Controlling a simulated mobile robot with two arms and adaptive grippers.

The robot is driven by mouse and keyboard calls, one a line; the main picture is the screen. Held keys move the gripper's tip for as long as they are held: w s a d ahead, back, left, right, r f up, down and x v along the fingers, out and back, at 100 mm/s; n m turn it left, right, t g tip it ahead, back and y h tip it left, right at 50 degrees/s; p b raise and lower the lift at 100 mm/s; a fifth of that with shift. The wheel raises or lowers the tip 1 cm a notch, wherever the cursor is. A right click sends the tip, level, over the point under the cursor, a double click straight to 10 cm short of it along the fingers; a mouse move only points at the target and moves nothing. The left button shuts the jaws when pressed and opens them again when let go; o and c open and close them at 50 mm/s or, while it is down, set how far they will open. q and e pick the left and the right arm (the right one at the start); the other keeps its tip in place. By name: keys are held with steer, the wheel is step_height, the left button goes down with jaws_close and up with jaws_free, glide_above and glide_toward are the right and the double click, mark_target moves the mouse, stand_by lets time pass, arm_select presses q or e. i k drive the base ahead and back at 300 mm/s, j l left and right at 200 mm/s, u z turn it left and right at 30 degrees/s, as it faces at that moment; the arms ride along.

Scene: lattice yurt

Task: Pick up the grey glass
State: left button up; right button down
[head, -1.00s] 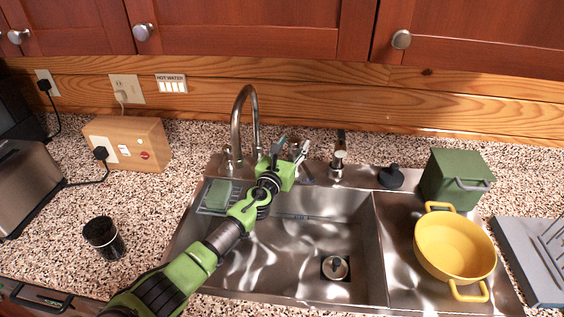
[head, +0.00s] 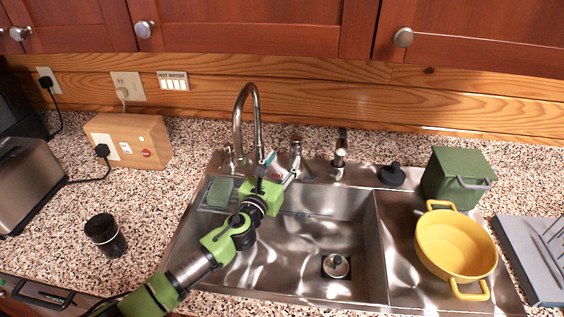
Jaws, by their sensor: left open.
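My left gripper (head: 277,167) is open above the back edge of the sink, just right of the faucet, with its fingers pointing away from me. A small upright grey vessel (head: 295,147) stands behind the sink, just beyond the fingertips; it looks like the grey glass, but it is too small to be sure. It is apart from the green gripper body, and its lower part is partly hidden by a finger. I see nothing held between the fingers. My right gripper is not in view.
The curved faucet (head: 240,125) rises close left of my gripper. A soap dispenser (head: 340,150) and black stopper (head: 391,174) stand along the back. A yellow pot (head: 455,245) and green box (head: 458,178) are at right. A dark cup (head: 105,236) stands on the left counter. The sink basin (head: 310,240) is mostly clear.

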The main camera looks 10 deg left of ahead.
mark_target(103, 229)
steer(key=k+j, duration=0.15)
steer(key=k, duration=0.35)
steer(key=k+j, duration=0.1)
steer(key=k, duration=0.4)
steer(key=k+j, duration=0.15)
steer(key=k, duration=0.35)
